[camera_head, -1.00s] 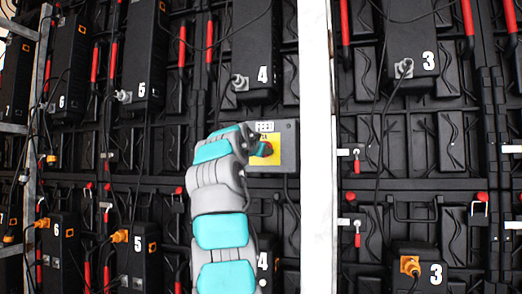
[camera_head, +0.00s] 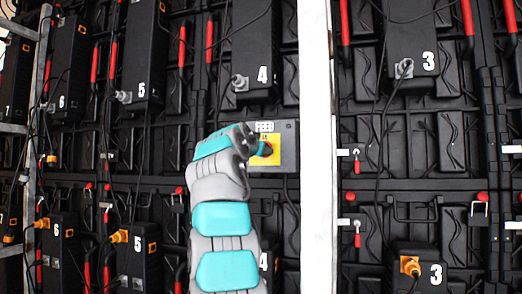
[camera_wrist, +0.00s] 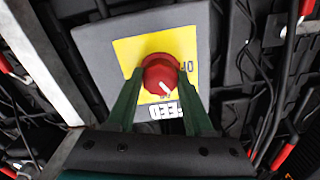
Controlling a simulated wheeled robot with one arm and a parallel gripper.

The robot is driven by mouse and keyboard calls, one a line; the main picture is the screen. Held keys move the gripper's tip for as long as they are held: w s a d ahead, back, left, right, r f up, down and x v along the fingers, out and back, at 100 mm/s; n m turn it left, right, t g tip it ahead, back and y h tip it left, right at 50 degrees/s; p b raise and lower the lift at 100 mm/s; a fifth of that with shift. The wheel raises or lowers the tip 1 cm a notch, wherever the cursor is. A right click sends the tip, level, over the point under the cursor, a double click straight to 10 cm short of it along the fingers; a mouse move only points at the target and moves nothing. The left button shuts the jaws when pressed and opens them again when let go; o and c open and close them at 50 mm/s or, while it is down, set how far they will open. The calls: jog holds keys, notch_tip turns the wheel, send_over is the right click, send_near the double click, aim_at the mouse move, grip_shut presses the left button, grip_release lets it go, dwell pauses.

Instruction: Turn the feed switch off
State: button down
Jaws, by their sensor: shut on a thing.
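The feed switch is a red round knob (camera_wrist: 160,74) on a yellow plate (camera_wrist: 128,50), set on a grey box (camera_wrist: 92,50). The box (camera_head: 289,135) is right of centre in the head view, below the upper unit 4. In the wrist view the FEED label and the side lettering look turned over; the knob's white mark points down and right, towards the label. My gripper (camera_wrist: 160,76) has its dark green fingers on either side of the knob and is shut on it. In the head view my gripper (camera_head: 264,149) mostly hides the knob.
A white vertical post (camera_head: 317,150) stands just right of the switch box. Black numbered units, hanging cables and red handles surround it. A small red-handled toggle (camera_head: 357,237) is right of the post.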

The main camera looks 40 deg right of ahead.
jog(key=shift+n, duration=0.9)
dwell(0.8)
jog(key=shift+n+p, duration=2.45)
jog(key=shift+n, duration=2.65)
jog(key=shift+c, duration=1.4)
grip_release()
jog(key=shift+a, duration=0.15)
jog(key=b+v, duration=0.1)
jog(key=v, duration=0.6)
jog(key=shift+s+a, duration=0.15)
jog(key=shift+a, duration=0.1)
